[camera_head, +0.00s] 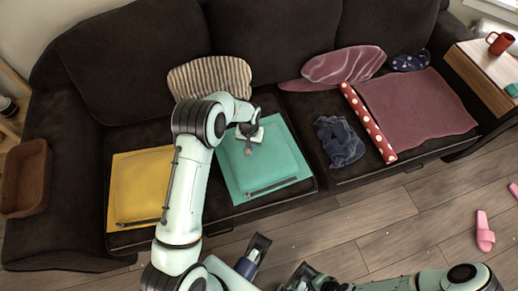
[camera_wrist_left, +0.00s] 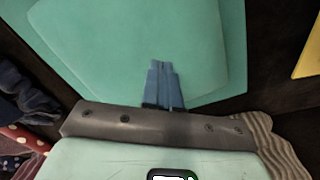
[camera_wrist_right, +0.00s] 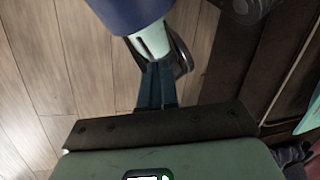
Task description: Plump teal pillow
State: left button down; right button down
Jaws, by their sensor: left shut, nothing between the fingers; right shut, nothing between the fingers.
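The teal pillow (camera_head: 265,165) lies flat on the sofa seat, with a raised middle and a broad flat border. A thin dark line runs along its front part. My left gripper (camera_head: 248,150) is shut and empty over the pillow's back part, and the arm covers some of its left edge. In the left wrist view the shut fingers (camera_wrist_left: 163,85) show against the pillow (camera_wrist_left: 140,40); I cannot tell whether they touch it. My right gripper (camera_head: 290,278) is low in front of the sofa. Its fingers (camera_wrist_right: 155,85) are shut and empty in the right wrist view.
A yellow pillow (camera_head: 143,185) lies left of the teal one, a striped cushion (camera_head: 208,77) behind it. A dark blue cloth (camera_head: 340,140), a red dotted roll (camera_head: 368,122) and a mauve cloth (camera_head: 420,105) lie to the right. Open floor (camera_head: 385,220) is in front; pink slippers (camera_head: 484,232) lie at right.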

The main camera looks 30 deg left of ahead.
aim_at(259, 149)
pick_arm(q)
jog(key=shift+f+b, duration=1.1)
jog(key=shift+f, duration=0.6)
jog(key=shift+w+d+r, duration=0.55)
jog(key=shift+w+r, duration=0.1)
jog(key=shift+w, duration=0.1)
jog(key=shift+w+d+r, duration=0.5)
jog(key=shift+w+r, duration=0.15)
jog(key=shift+w, duration=0.1)
jog(key=shift+f+b, duration=0.75)
jog(key=shift+f, duration=0.55)
jog(key=shift+w+d+r, duration=0.5)
jog(key=shift+w+r, duration=0.1)
jog(key=shift+w, duration=0.15)
jog(key=shift+w+d+r, duration=0.5)
jog(key=shift+w+r, duration=0.1)
jog(key=shift+w, duration=0.15)
